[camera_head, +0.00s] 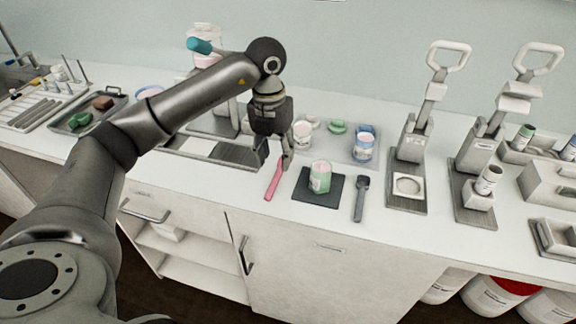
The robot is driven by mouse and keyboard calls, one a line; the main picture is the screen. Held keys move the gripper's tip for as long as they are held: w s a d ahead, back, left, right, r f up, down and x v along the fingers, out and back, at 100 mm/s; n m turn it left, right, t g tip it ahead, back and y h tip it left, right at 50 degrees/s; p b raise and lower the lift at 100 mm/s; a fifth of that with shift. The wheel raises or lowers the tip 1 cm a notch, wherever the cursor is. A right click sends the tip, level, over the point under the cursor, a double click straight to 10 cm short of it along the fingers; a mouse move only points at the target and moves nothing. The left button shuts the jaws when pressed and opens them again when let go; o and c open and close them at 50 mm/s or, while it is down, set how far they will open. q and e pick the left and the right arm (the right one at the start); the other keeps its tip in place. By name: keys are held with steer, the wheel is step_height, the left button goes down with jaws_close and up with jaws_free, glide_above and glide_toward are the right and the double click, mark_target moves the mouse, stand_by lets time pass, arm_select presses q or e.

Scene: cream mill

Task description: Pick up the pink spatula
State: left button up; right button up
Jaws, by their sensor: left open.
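The pink spatula (273,181) lies on the white counter, left of a dark square mat, its lower end pointing to the counter's front edge. Its upper end reaches up beside my left gripper's fingers. My left gripper (274,160) points down with its fingers apart, just above the spatula's upper end. I cannot tell whether a finger touches it. Nothing shows between the fingers as held. My right gripper is not in view.
A green jar (320,177) stands on the dark mat (327,198), with a dark scoop (361,197) to its right. A tray (339,146) with jars lies behind. Lever presses (411,150) stand to the right. The counter's front strip is clear.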

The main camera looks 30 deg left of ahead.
arm_select(q)
steer(key=a, duration=0.1)
steer(key=p, duration=0.1)
glide_above(272, 185)
steer(key=shift+y, duration=0.3)
steer(key=f, duration=0.4)
steer(key=shift+s+f, duration=0.25)
steer(key=shift+w+f, duration=0.1)
steer(key=shift+f, duration=0.2)
step_height(272, 185, down, 4)
steer(key=shift+w+f+p, duration=0.1)
steer(key=shift+f+p, duration=0.05)
steer(key=shift+p, duration=0.85)
steer(key=shift+f, duration=0.25)
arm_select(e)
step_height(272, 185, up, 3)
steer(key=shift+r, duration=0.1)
arm_select(q)
steer(key=shift+d, duration=0.1)
steer(key=c, duration=0.4)
jaws_close()
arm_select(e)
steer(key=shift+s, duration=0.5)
